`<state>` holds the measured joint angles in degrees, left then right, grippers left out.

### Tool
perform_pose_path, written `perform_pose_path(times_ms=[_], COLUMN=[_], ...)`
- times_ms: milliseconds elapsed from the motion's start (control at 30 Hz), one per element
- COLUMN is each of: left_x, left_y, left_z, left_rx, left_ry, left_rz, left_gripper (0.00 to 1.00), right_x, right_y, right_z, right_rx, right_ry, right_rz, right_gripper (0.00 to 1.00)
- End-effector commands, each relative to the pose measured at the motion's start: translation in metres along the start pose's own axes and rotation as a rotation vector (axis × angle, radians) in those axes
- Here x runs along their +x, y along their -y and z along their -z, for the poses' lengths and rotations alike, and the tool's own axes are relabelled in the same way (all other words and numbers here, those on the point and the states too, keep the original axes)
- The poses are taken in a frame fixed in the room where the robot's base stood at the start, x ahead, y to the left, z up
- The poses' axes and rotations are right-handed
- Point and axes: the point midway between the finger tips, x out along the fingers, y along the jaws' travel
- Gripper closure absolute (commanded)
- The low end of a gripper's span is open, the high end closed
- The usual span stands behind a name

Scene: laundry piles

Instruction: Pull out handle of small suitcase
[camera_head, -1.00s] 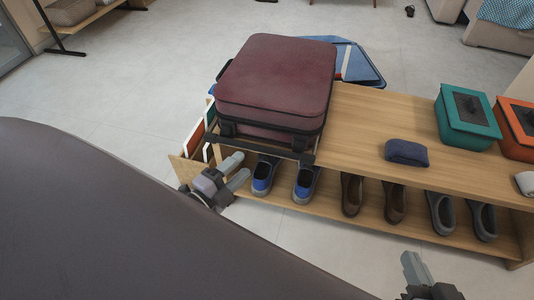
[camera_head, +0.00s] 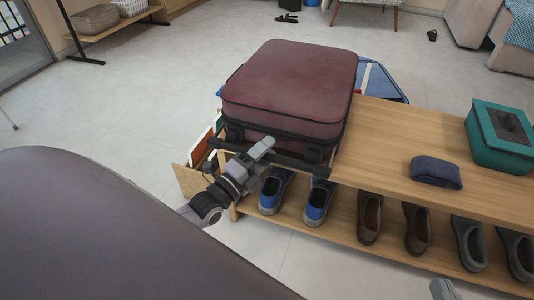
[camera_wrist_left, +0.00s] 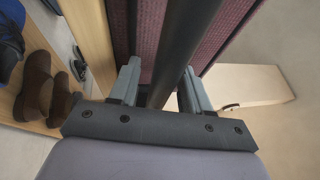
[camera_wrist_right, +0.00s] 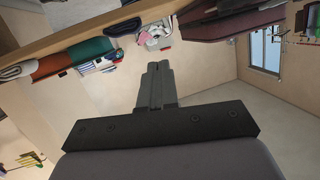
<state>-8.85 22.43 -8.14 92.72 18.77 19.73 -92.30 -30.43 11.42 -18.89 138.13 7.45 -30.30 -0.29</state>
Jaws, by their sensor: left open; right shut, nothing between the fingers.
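The maroon suitcase (camera_head: 290,85) lies flat on the left end of the wooden shoe bench (camera_head: 400,125), its near end facing me. A dark handle bar (camera_head: 290,164) runs along that near end. My left gripper (camera_head: 262,150) is at this bar. In the left wrist view the dark bar (camera_wrist_left: 185,45) passes between the fingers of the open left gripper (camera_wrist_left: 160,88), with the maroon fabric (camera_wrist_left: 224,35) behind it. My right gripper (camera_head: 442,290) is at the lower edge, away from the suitcase; in the right wrist view it (camera_wrist_right: 155,80) is shut and empty.
A folded navy cloth (camera_head: 436,172) and a teal box (camera_head: 500,135) are on the bench top. Several shoes (camera_head: 369,217) stand on its lower shelf. A blue case (camera_head: 380,82) is behind the suitcase.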

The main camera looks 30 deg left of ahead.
Motion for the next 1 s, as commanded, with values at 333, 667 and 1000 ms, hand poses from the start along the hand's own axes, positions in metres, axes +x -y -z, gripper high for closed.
perform_pose_path(times_ms=[333, 667, 1000], left_x=[0.007, 0.006, -0.024], left_y=[0.0, 0.0, 0.012], left_z=[0.0, 0.0, 0.013], left_rx=[-0.001, -0.001, -0.004], left_ry=[0.0, 0.0, 0.001], left_rz=[-0.001, 0.0, -0.005], left_gripper=[0.53, 1.0, 1.0], right_x=[-0.001, -0.001, 0.006], right_y=[-0.001, -0.001, 0.009], right_z=[0.0, 0.0, 0.005], right_rx=[-0.011, -0.011, 0.089], right_ry=[-0.008, -0.008, 0.06], right_rz=[-0.006, -0.005, 0.036], right_gripper=[1.0, 1.0, 1.0])
